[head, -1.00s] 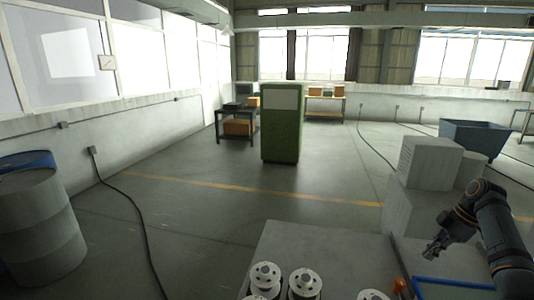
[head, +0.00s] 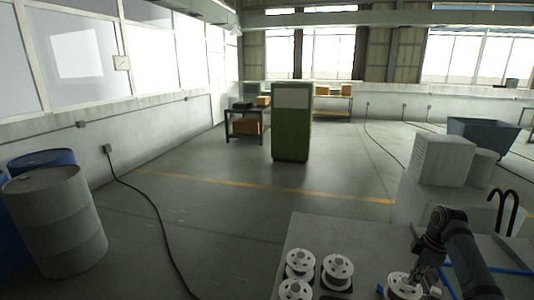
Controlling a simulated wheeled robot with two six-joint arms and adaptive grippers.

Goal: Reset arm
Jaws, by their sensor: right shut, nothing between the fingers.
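My right arm reaches in from the lower right over the grey table (head: 310,232). My right gripper (head: 414,276) points down, shut and empty, beside or over a white wire spool (head: 400,288) at the table's front. The small dark fingers overlap the spool in the picture, and I cannot tell whether they touch it. More white spools (head: 337,268) stand in a group to the left on the same table. My left gripper is not in view.
Blue edging (head: 500,270) lies on the table by my right arm. A pale boxy machine (head: 445,160) and black hooks (head: 507,200) stand at the right. A green cabinet (head: 292,135) stands beyond open floor.

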